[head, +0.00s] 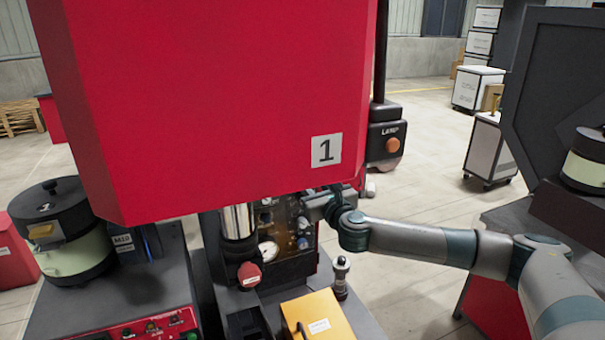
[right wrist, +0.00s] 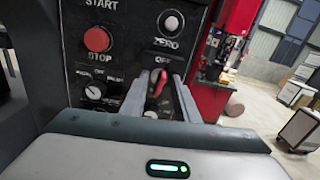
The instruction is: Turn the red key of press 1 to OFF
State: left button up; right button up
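Press 1 is the big red machine (head: 230,100) with a "1" plate in the head view. Its dark control panel (head: 285,225) sits below the red housing. In the right wrist view the red key (right wrist: 158,84) is on this panel, just below the "OFF" mark, standing nearly upright with a slight tilt. My right gripper (right wrist: 160,88) is at the panel, with one finger on each side of the key and a gap seeming to remain. In the head view my right gripper (head: 322,203) partly hides the panel, and the key cannot be made out. My left gripper is not in view.
A red stop button (right wrist: 97,39), a selector knob (right wrist: 94,91) and a ZERO knob (right wrist: 171,23) surround the key. A yellow box (head: 318,318) and a small black-topped post (head: 341,275) stand before the panel. A bowl feeder (head: 70,240) stands at left.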

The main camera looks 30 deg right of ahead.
jog(key=shift+s, duration=0.1)
jog(key=s, duration=0.7)
jog(key=shift+a, duration=0.2)
dwell(0.3)
jog(key=shift+w, duration=0.1)
dwell(0.3)
